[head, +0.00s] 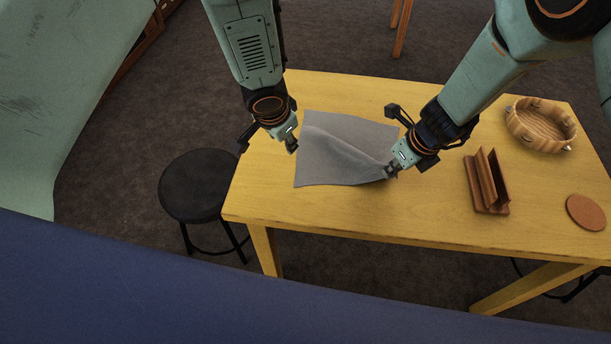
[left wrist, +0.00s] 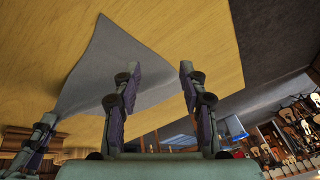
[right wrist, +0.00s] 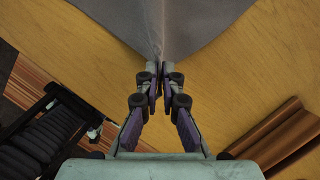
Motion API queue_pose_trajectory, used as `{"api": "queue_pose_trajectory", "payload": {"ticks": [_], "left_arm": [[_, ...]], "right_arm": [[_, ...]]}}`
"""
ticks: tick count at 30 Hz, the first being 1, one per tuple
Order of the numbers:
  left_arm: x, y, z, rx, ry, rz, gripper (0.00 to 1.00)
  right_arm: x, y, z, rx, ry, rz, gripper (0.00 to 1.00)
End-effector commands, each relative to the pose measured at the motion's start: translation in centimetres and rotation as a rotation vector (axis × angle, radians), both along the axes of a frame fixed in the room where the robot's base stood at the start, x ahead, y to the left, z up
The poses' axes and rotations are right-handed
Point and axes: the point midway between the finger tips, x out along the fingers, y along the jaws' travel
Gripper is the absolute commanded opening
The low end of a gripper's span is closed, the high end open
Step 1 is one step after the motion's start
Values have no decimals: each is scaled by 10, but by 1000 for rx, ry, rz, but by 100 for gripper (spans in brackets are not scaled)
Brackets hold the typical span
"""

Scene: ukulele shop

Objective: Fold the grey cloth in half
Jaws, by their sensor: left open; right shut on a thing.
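The grey cloth (head: 335,150) lies on the yellow table, mostly spread out, with a raised crease running toward its right corner. My right gripper (head: 390,171) is shut on that near right corner; the right wrist view also shows the cloth (right wrist: 185,25) pinched between the fingertips (right wrist: 156,72). My left gripper (head: 293,146) is at the cloth's left edge in the head view. In the left wrist view its fingers (left wrist: 158,75) are apart with nothing between them, and the cloth (left wrist: 110,65) lies beyond them, drawn up to a point at the lower left.
The yellow table (head: 330,215) has free room in front of the cloth. A black stool (head: 200,185) stands left of the table.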

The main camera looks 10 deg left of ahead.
Motion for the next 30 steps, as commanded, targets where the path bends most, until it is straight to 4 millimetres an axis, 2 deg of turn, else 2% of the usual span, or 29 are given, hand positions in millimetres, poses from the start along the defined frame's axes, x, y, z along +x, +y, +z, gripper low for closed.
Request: {"api": "queue_pose_trajectory", "payload": {"ticks": [6, 12, 19, 30], "left_arm": [[-29, -21, 8, -129, 31, -14, 42], [-48, -31, 10, -193, 73, -14, 42], [-48, -35, -1, -205, 83, -13, 42], [-34, -43, -46, -203, 82, -13, 42]], "right_arm": [[0, 0, 0, 0, 1, 0, 0], [0, 0, 0, 0, 1, 0, 0], [0, 0, 0, 0, 1, 0, 0], [0, 0, 0, 0, 1, 0, 0]]}}
